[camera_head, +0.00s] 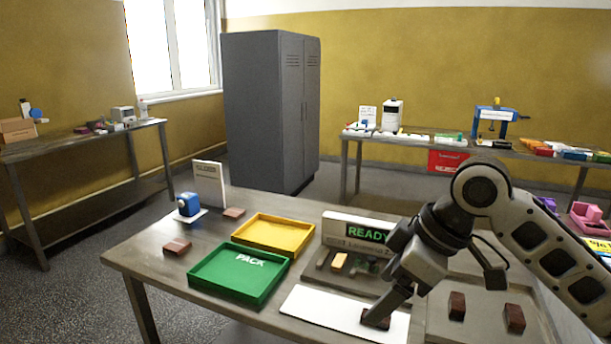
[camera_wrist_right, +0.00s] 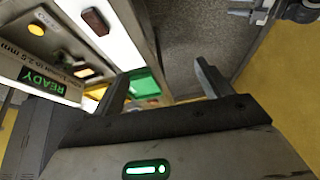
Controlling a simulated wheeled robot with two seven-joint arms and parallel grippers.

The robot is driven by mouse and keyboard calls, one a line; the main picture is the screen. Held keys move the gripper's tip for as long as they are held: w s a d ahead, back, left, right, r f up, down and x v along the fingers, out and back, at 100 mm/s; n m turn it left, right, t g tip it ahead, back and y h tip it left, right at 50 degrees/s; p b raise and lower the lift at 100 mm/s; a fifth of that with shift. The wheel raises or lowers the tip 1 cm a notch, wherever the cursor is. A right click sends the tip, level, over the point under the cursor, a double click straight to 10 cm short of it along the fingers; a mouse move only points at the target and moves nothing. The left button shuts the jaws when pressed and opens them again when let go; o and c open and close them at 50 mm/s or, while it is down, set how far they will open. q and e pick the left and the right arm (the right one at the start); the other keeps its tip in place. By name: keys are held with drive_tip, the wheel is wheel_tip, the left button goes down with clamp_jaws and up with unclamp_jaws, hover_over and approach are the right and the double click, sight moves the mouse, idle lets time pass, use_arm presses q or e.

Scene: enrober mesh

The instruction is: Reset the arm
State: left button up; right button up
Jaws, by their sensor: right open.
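My right gripper (camera_head: 378,314) reaches down from the right over the work table. In the head view it overlaps a dark brown block (camera_head: 373,320) on a white mat (camera_head: 315,308). In the right wrist view the gripper (camera_wrist_right: 163,84) is open with nothing between its fingers. A brown block on a white strip (camera_wrist_right: 95,22) lies outside the fingers there, apart from them. My left gripper is not in the head view. A grey jointed part (camera_wrist_right: 262,10) at the top right of the wrist view may be it, but its jaws are unclear.
A green PACK tray (camera_head: 215,291), a yellow tray (camera_head: 299,246) and a READY display (camera_head: 344,219) stand on the table. Two brown blocks (camera_head: 457,306) (camera_head: 515,318) lie at right. A blue device (camera_head: 188,204) stands at left. A grey cabinet (camera_head: 262,110) stands behind.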

drive_tip(key=s+a+f+m+t+y+b, duration=0.2)
drive_tip(key=a+f+m+b, duration=0.1)
drive_tip(key=f, duration=0.9)
drive_tip(key=s+a+f+m+t+y+b, duration=0.1)
drive_tip(key=s+a+f+m+t+b, duration=0.15)
drive_tip(key=f, duration=0.95)
use_arm(q)
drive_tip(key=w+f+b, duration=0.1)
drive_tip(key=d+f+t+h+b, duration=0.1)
drive_tip(key=b, duration=0.1)
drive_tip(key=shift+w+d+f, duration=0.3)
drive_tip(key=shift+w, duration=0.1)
use_arm(e)
drive_tip(key=s+d+f+m+t+h, duration=0.4)
drive_tip(key=s+d+f, duration=0.3)
drive_tip(key=s+f, duration=0.5)
drive_tip(key=shift+d+m+h, duration=0.3)
drive_tip(key=shift+m, duration=0.35)
